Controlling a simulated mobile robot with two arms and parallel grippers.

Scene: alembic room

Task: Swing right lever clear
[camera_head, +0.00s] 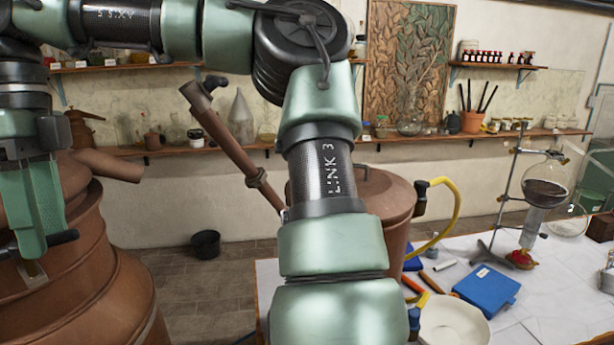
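My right gripper (34,245) hangs at the left of the head view, with its green fingers pointing down in front of the large copper pot still (100,270). A short dark lever (64,238) shows at its fingertips and sticks out to the right. The fingers cover part of the lever, and I cannot tell whether they grip it or only overlap it in the picture. My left gripper is not in view.
My arm crosses the middle, hiding part of a copper vessel (385,195) with a yellow hose (455,205). A copper pipe (230,145) slants behind. The white table (550,290) holds a blue box (486,289), a bowl (452,325) and a flask stand (510,195). A black bucket (205,244) stands on the floor.

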